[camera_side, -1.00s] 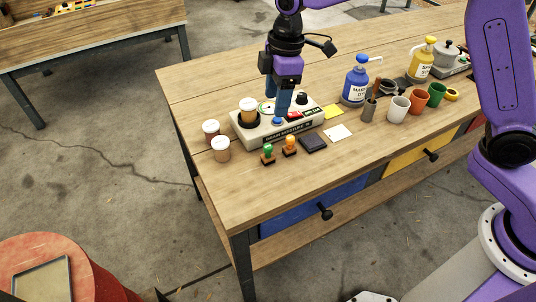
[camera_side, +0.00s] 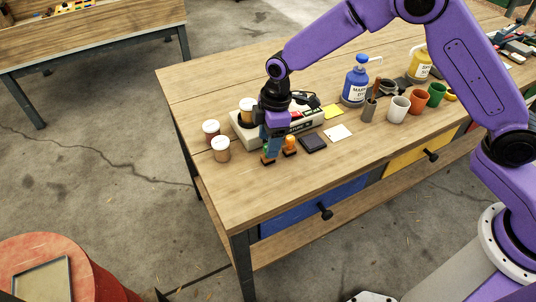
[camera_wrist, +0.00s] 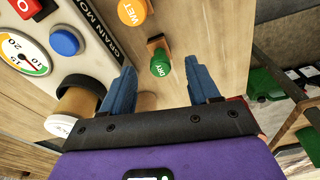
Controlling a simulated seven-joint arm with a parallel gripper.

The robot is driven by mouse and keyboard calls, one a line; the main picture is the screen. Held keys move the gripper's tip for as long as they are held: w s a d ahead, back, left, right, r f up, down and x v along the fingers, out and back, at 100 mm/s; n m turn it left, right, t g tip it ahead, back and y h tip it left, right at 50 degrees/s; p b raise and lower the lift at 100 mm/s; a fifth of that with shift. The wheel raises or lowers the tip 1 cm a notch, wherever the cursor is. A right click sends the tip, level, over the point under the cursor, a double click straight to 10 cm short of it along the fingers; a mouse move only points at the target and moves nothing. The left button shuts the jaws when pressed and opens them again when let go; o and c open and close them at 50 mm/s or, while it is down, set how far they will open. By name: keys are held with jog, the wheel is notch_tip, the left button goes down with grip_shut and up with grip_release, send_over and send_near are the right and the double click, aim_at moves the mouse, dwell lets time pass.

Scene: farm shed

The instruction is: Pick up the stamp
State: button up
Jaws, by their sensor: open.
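Two stamps stand on the workbench. The one with the green knob, marked DRY (camera_wrist: 160,67), lies between my two open blue fingers in the wrist view; in the side view its brown base (camera_side: 268,161) shows below my gripper, the rest mostly covered. The orange-knobbed stamp, marked WET (camera_wrist: 132,12), stands just right of my gripper in the side view (camera_side: 290,146). My gripper (camera_wrist: 161,72) is open, pointing down over the green stamp, with room beside the knob on both sides. In the side view, my gripper (camera_side: 270,152) is low over the bench.
The grain moisture meter (camera_side: 246,139) stands behind my gripper, with a lidded jar (camera_side: 248,107) in it. A dark ink pad (camera_side: 313,144) and a white card (camera_side: 338,132) lie at right. The bench front (camera_side: 245,190) is clear.

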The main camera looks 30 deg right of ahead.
jog(key=shift+a+f, duration=0.15)
jog(key=shift+f, duration=1)
jog(key=shift+a+f, duration=0.1)
jog(key=shift+f, duration=1.05)
grip_shut()
jog(key=shift+r, duration=0.1)
jog(key=shift+r, duration=0.5)
notch_tip(320, 180, up, 2)
jog(key=shift+r, duration=0.15)
jog(key=s+d+r, duration=0.7)
jog(key=s+r, duration=0.2)
jog(key=s, duration=0.3)
jog(key=shift+r, duration=0.25)
